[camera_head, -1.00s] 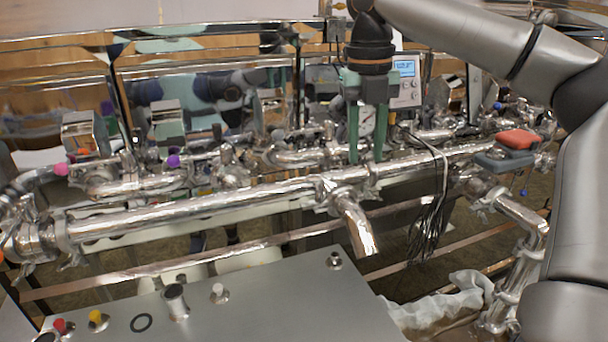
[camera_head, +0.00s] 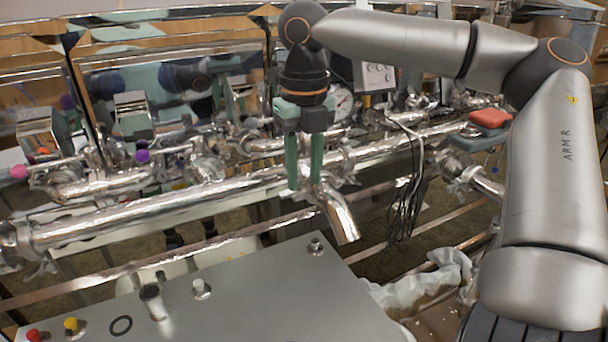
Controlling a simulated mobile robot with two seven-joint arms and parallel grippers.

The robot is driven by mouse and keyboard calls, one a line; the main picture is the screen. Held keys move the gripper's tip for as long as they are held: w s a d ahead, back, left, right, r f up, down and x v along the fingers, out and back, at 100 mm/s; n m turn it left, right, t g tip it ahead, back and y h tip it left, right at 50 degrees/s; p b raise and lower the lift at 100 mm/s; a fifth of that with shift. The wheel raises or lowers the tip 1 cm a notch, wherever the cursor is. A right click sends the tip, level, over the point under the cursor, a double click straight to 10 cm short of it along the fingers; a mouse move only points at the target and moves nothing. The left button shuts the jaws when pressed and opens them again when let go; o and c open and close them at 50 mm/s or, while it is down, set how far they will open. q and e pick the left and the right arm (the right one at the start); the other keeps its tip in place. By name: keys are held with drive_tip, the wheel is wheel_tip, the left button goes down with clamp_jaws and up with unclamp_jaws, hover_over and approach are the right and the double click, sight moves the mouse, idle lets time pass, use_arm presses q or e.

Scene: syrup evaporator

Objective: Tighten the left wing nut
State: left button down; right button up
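A long shiny pipe (camera_head: 150,216) runs across the view with clamped joints. One clamp (camera_head: 22,240) is at its left end, with a small metal part like a wing nut (camera_head: 40,268) below it. More clamp hardware (camera_head: 345,165) sits by the downturned spout (camera_head: 338,215). I cannot tell which part is the left wing nut. My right gripper (camera_head: 304,187) points down with two green fingers apart and nothing seen between them. Its fingertips overlap the pipe just left of the spout; contact is unclear. My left gripper is out of view.
A grey panel (camera_head: 240,295) with knobs and buttons fills the foreground. A red-orange handled box (camera_head: 490,118) and hanging dark cables (camera_head: 404,205) are to the right. Crumpled whitish cloth (camera_head: 430,280) lies below them. Crowded pipes and valves stand behind the main pipe.

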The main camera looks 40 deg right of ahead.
drive_tip(key=shift+f, duration=0.5)
clamp_jaws()
idle(0.3)
